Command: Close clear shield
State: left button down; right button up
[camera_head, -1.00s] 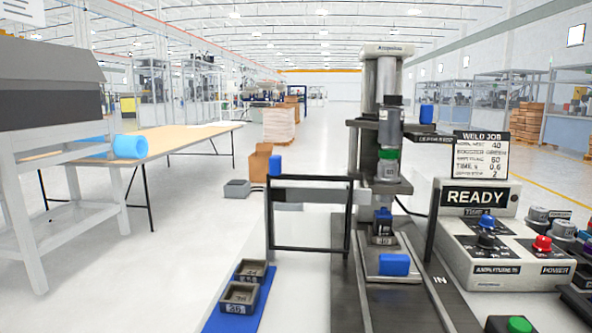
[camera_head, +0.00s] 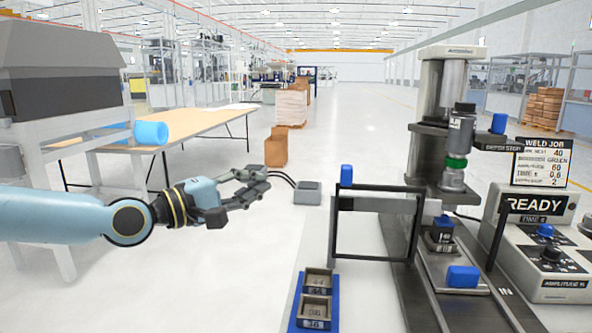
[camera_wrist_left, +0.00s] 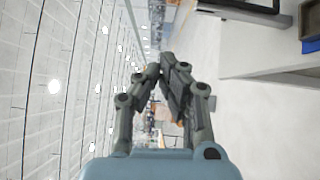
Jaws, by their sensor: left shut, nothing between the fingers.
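The clear shield (camera_head: 378,187) is a dark-framed see-through panel at the front left of the welding press (camera_head: 440,110). It is swung out to the left, with a blue handle block (camera_head: 346,175) on its upper left corner. My left gripper (camera_head: 268,180) reaches in from the left in the head view, shut and empty, left of the shield and apart from it. Its fingers (camera_wrist_left: 160,72) also show together in the left wrist view. My right gripper is not in view.
A control box reading READY (camera_head: 540,205) stands right of the press. A grey box (camera_head: 308,193) is beyond my gripper. A wooden table (camera_head: 200,123) is at the left.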

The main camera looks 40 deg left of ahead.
pick_arm(q)
jog(key=w+d+r+m, duration=0.1)
jog(key=w+d, duration=0.6)
jog(key=w, duration=0.5)
jog(key=shift+g+h+p, duration=0.3)
jog(key=shift+h+p, duration=0.1)
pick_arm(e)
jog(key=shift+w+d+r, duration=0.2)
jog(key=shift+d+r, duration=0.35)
pick_arm(q)
jog(key=shift+r, duration=0.1)
